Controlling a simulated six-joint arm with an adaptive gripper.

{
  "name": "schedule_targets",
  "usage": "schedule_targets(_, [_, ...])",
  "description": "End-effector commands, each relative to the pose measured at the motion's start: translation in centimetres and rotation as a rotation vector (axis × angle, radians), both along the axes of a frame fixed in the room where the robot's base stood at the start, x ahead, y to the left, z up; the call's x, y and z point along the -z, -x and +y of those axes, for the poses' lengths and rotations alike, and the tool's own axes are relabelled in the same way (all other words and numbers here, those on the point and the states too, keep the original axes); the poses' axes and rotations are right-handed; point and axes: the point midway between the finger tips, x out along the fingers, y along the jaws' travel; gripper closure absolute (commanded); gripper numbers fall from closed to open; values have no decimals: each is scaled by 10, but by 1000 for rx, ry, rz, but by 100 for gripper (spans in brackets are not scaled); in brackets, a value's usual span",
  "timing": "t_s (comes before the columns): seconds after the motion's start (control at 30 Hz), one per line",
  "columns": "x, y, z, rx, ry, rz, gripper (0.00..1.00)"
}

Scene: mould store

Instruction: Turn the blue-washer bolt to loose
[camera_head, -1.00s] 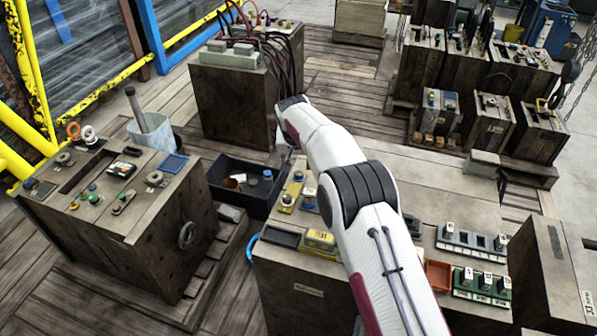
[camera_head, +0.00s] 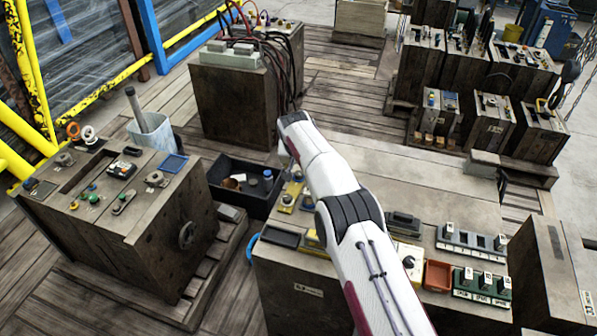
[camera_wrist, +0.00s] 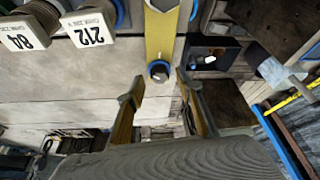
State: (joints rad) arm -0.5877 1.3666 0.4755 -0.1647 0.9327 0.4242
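In the wrist view, a bolt with a blue washer (camera_wrist: 158,71) sits on a yellow strip (camera_wrist: 160,38), just beyond my fingertips and roughly centred between them. My gripper (camera_wrist: 161,86) is open, with one finger on each side and nothing held. I cannot tell how far the tips are above the bolt. In the head view, the yellow strip (camera_head: 289,194) with its bolts lies at the left edge of the bench. The bolt's marks for tight or loose are too small to read.
Pieces labelled 212 (camera_wrist: 88,29) and 84 (camera_wrist: 25,38) stand beside the strip in the wrist view. A black bin (camera_head: 236,190) stands left of the bench (camera_head: 345,285). An orange tray (camera_head: 438,275) and a green block (camera_head: 482,290) lie to the right.

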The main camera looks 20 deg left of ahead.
Motion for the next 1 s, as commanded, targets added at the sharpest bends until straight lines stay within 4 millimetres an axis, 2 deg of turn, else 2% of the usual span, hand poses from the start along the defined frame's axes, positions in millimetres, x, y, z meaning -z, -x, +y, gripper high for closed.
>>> schedule_targets(0.3, [10,-3,0,1,0,0,64])
schedule_targets(0.7, [10,-3,1,0,0,0,64])
schedule_targets(0.77, [10,-3,1,0,0,0,77])
schedule_targets(0.83, [10,-3,0,0,0,0,95])
schedule_targets(0.87, [10,-3,0,0,0,0,100])
schedule_targets(1.0, [10,-4,0,0,0,0,100])
